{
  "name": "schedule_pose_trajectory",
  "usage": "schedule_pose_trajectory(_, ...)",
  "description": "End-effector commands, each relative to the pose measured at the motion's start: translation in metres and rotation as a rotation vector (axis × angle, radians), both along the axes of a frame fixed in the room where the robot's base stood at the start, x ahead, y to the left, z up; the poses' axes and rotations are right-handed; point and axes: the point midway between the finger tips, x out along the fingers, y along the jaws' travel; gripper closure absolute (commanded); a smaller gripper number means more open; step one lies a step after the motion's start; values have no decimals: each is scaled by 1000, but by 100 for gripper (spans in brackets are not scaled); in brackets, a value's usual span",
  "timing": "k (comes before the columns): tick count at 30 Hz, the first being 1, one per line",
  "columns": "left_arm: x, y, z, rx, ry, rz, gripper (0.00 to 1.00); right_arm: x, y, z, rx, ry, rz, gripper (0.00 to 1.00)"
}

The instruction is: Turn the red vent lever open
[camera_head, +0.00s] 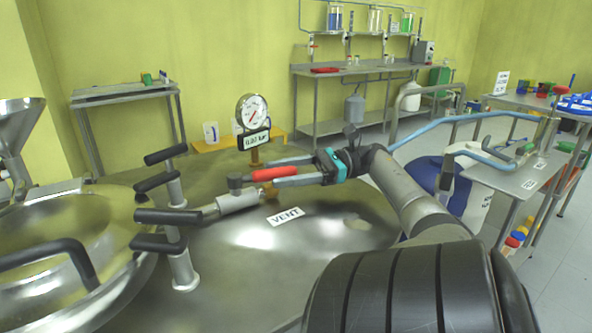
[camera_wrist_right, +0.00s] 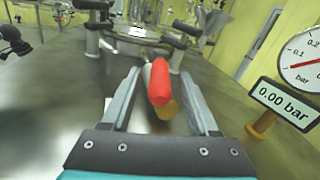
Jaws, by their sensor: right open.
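The red vent lever (camera_head: 273,173) sticks out to the right from a grey valve body (camera_head: 238,200) on the steel reactor lid, beside the VENT label (camera_head: 286,216). My right gripper (camera_head: 268,174) is open, with one finger on each side of the lever. In the right wrist view the red lever (camera_wrist_right: 160,82) lies between the two open fingers (camera_wrist_right: 162,75), with visible gaps on both sides. An orange-brown part shows below and behind it. My left gripper is not in view.
A pressure gauge (camera_head: 252,110) with a 0.00 bar display (camera_head: 254,139) stands just behind the lever. Black-handled clamps (camera_head: 170,216) and a round open-looking port (camera_head: 60,235) are to the left. The lid's front right is clear.

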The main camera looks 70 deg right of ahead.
Motion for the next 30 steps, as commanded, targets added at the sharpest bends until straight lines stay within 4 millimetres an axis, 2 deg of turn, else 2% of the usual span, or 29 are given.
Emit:
schedule_pose_trajectory(8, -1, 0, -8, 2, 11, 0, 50, -22, -21, 1, 0, 0, -2, 39)
schedule_pose_trajectory(15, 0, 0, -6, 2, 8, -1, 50, -40, -37, 0, -2, -1, 0, 39)
schedule_pose_trajectory(22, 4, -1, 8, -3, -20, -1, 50, -49, -44, 1, -2, -1, 1, 39)
schedule_pose_trajectory(30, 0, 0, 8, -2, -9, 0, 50, -51, -45, 1, -2, -2, 2, 39)
